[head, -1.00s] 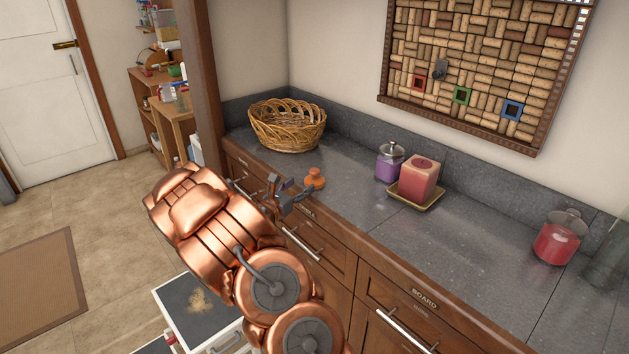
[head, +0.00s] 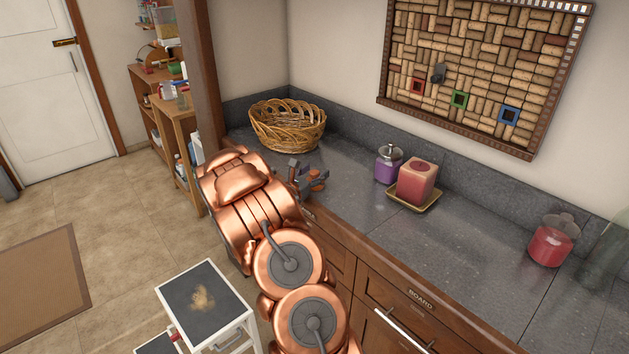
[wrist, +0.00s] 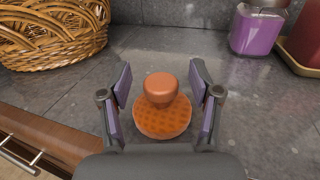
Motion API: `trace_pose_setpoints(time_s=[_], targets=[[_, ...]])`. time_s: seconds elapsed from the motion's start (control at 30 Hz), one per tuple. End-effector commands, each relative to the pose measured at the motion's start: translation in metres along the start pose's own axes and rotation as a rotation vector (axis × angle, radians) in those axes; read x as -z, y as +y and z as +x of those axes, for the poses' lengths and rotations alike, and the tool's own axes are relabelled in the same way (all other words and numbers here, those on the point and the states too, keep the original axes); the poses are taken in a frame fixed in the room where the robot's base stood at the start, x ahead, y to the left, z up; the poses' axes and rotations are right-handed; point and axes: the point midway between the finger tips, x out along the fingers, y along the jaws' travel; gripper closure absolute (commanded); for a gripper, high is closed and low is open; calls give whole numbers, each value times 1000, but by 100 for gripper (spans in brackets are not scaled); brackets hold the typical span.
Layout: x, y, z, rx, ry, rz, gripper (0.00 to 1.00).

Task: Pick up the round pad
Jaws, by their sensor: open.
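The round pad (wrist: 162,122) is an orange disc with a grid pattern and a copper-coloured knob on top. It lies on the grey counter between the fingers of my gripper (wrist: 162,98) in the wrist view. My gripper is open, with one finger on each side of the knob and a gap on both sides. In the head view the pad (head: 318,184) is mostly hidden behind my gripper (head: 306,178), which is over the counter's front part.
A wicker basket (head: 287,125) stands behind, to the left. A purple jar (head: 388,166) and a pink candle (head: 417,180) on a yellow tray (head: 424,206) stand to the right. A red jar (head: 552,243) is farther right. The counter (head: 350,205) is bare around the pad.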

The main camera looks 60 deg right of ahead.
Motion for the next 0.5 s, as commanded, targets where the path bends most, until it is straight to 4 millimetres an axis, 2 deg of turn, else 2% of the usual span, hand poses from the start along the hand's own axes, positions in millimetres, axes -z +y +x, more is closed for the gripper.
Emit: trace_pose_setpoints(time_s=[0.1,0.5], targets=[[0,0,0,0,0,0,39],[1,0,0,1,1,0,80]])
